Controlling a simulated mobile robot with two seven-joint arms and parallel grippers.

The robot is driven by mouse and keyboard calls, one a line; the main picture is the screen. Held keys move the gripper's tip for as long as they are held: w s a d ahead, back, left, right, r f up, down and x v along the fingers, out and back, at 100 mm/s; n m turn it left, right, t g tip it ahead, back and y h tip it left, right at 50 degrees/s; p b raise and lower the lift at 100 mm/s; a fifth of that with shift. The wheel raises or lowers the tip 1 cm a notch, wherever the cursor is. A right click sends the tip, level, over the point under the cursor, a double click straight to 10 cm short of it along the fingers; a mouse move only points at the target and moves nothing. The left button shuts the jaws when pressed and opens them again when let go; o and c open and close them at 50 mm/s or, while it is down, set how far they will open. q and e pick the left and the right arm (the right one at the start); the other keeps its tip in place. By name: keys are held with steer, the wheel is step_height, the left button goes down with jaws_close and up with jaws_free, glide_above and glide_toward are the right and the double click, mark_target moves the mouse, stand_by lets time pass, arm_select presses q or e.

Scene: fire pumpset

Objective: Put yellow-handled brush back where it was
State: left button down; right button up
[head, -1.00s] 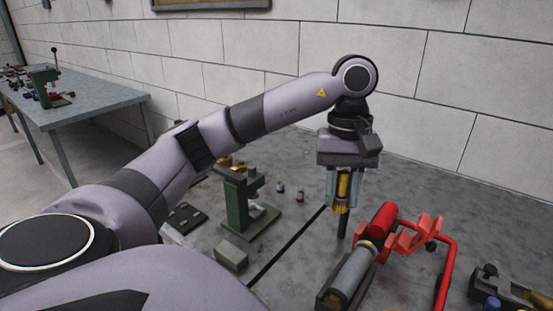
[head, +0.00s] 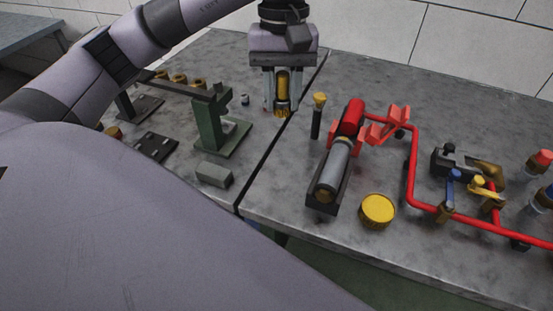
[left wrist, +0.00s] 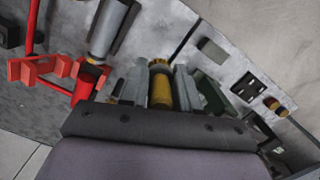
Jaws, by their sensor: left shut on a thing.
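The yellow-handled brush (head: 282,83) is upright between the fingers of my left gripper (head: 281,106), which is shut on it. Its lower yellow end hangs at fingertip level and appears to be above the grey table (head: 290,190). The brush also shows between the fingers in the left wrist view (left wrist: 161,92). A black upright tool with a yellow top (head: 317,118) stands just right of the gripper. I cannot tell whether the brush touches anything below it. My right gripper is not in view.
A green press (head: 208,125) and a grey block (head: 214,174) are left of the table's dark seam. A grey-and-red cylinder (head: 342,150), a yellow round lid (head: 377,211) and a red pipe frame (head: 412,165) are at right.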

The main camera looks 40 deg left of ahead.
arm_select(q)
steer(key=b, duration=0.1)
glide_above(281, 182)
steer(key=f, duration=1.3)
steer(key=shift+w+a+f, duration=0.15)
steer(key=shift+a+f, duration=0.05)
steer(key=shift+f, duration=2.5)
steer(key=shift+f, duration=0.1)
steer(key=shift+f, duration=0.1)
steer(key=c, duration=0.8)
jaws_free()
